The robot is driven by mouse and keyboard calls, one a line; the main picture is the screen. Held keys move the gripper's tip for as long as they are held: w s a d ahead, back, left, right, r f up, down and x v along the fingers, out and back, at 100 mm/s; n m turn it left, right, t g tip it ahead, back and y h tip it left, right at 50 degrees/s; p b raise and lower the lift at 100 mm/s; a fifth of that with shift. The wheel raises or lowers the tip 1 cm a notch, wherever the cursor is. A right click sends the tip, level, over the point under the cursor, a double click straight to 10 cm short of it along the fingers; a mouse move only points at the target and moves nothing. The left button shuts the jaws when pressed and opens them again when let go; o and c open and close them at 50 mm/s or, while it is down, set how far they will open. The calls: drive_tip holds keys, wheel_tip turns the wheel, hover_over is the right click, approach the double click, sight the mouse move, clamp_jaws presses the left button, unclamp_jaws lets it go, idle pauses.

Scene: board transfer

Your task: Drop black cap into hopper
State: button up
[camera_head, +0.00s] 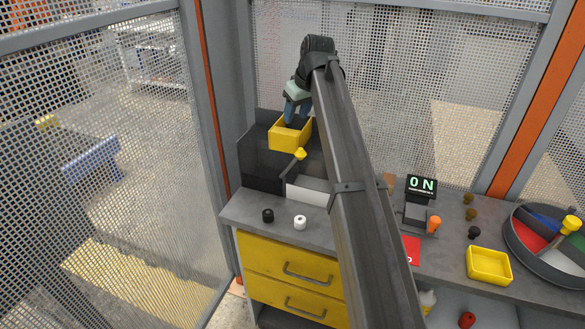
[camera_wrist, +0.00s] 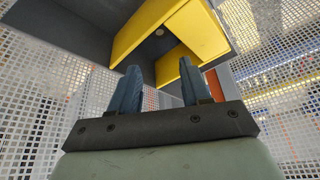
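A small black cap (camera_head: 267,215) stands on the grey bench top at the left, beside a white cap (camera_head: 300,222). A yellow open box (camera_head: 291,136), which looks like the hopper, sits at the back by a dark grey bin. My gripper (camera_head: 291,116) is at the mouth of this box, well away from the black cap. In the wrist view my gripper's blue fingers (camera_wrist: 158,66) are spread apart with nothing seen between them. The yellow box (camera_wrist: 195,32) shows just beyond the fingertips. Whether they touch it I cannot tell.
My arm crosses the middle of the bench and hides part of it. To the right are an ON display (camera_head: 422,185), an orange knob (camera_head: 434,224), a yellow tray (camera_head: 489,266), another dark cap (camera_head: 474,232) and a round divided bin (camera_head: 522,252). Mesh fencing encloses the bench.

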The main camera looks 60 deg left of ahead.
drive_tip(key=shift+o, duration=1.3)
drive_tip(key=v, duration=1.4)
drive_tip(key=shift+f, duration=0.1)
